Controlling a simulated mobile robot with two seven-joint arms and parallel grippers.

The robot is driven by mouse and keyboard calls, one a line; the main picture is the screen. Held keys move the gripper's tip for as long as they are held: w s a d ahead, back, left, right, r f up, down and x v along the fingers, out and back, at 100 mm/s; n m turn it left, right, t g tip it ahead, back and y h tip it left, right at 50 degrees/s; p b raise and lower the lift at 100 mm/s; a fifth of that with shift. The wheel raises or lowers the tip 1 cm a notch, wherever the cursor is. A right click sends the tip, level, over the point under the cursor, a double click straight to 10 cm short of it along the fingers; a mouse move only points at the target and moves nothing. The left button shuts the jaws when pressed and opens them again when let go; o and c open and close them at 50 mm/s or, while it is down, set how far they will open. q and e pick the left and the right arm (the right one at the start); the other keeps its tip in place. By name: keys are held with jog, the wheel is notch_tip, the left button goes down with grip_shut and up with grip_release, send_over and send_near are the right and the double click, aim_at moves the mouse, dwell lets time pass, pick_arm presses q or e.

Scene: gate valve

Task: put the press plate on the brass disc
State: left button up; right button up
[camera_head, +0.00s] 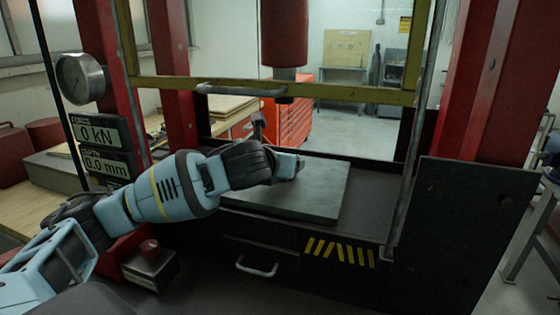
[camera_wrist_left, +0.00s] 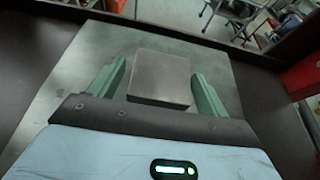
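The press plate (camera_wrist_left: 160,78), a square grey metal slab, lies between the two green fingers of my left gripper (camera_wrist_left: 158,85) in the left wrist view. A gap shows between the plate and the left-hand finger; the right-hand finger is close beside the plate, and I cannot tell whether it touches. My left gripper (camera_head: 298,166) is low over the grey steel bed (camera_head: 318,196) of the press in the head view, where the press plate is hidden by it. No brass disc shows in either view. My right gripper is not in view.
The red press ram (camera_head: 285,35) hangs above the bed. A yellow-framed guard (camera_head: 170,83) with a handle spans the front above my arm. A dark panel (camera_head: 455,230) stands at right, and a drawer handle (camera_head: 257,267) sits below the bed. The bed's right part is bare.

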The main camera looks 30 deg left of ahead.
pick_arm(q)
jog(key=shift+o, duration=0.3)
jog(key=shift+r, duration=0.1)
jog(key=shift+s+r, duration=0.1)
jog(key=v, duration=1)
jog(key=shift+s+d+r, duration=0.15)
jog(key=shift+s+r, duration=0.05)
jog(key=shift+s, duration=0.15)
jog(key=shift+s+d+r, duration=0.1)
jog(key=shift+s+r, duration=0.05)
jog(key=shift+s, duration=0.35)
